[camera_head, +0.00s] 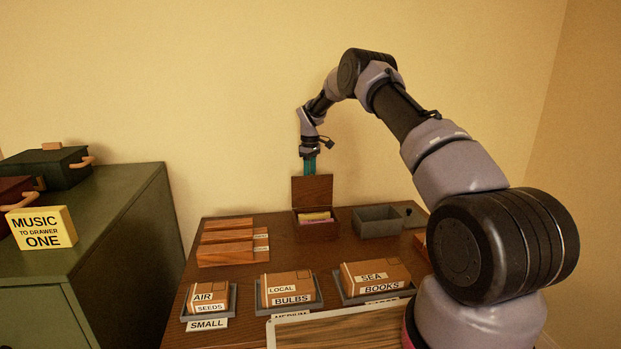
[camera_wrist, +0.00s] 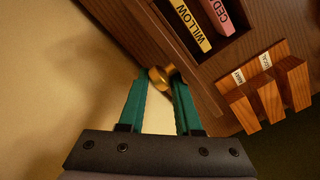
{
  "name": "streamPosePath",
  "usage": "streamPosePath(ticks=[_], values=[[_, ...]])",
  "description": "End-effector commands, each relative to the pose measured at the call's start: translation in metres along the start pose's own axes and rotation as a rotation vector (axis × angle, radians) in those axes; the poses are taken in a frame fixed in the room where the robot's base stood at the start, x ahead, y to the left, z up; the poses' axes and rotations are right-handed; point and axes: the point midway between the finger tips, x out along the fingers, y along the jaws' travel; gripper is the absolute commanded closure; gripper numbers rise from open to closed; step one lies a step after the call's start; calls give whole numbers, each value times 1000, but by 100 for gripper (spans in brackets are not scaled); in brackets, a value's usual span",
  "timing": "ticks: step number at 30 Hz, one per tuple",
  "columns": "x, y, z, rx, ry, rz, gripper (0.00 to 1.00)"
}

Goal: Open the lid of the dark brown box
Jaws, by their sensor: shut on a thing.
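The dark brown box (camera_head: 318,230) stands at the back of the desk with its lid (camera_head: 311,191) raised about upright. Its open inside shows yellow and pink labelled pieces; in the wrist view the yellow one (camera_wrist: 185,25) reads WILLOW and a pink one (camera_wrist: 217,14) reads CED, cut off by the frame edge. My gripper (camera_head: 309,170) is at the top edge of the raised lid. The contact is partly hidden.
A grey open tray (camera_head: 377,222) stands right of the box. Wooden blocks (camera_head: 226,242) with labels lie to the left. Labelled cartons in grey trays, such as BULBS (camera_head: 288,288), line the front. A green cabinet (camera_head: 110,225) stands at left. The wall is close behind the lid.

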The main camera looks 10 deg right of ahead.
Motion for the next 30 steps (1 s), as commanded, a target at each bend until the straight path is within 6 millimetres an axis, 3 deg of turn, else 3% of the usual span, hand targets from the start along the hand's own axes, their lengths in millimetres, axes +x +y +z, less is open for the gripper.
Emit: streamPosePath(ticks=[3,21,22,24,30], values=[[4,11,4,8,-10,8,100],[5,14,2,7,-10,10,100],[5,14,2,7,-10,10,60],[4,14,2,7,-9,9,33],[4,11,-1,4,-7,6,33]])
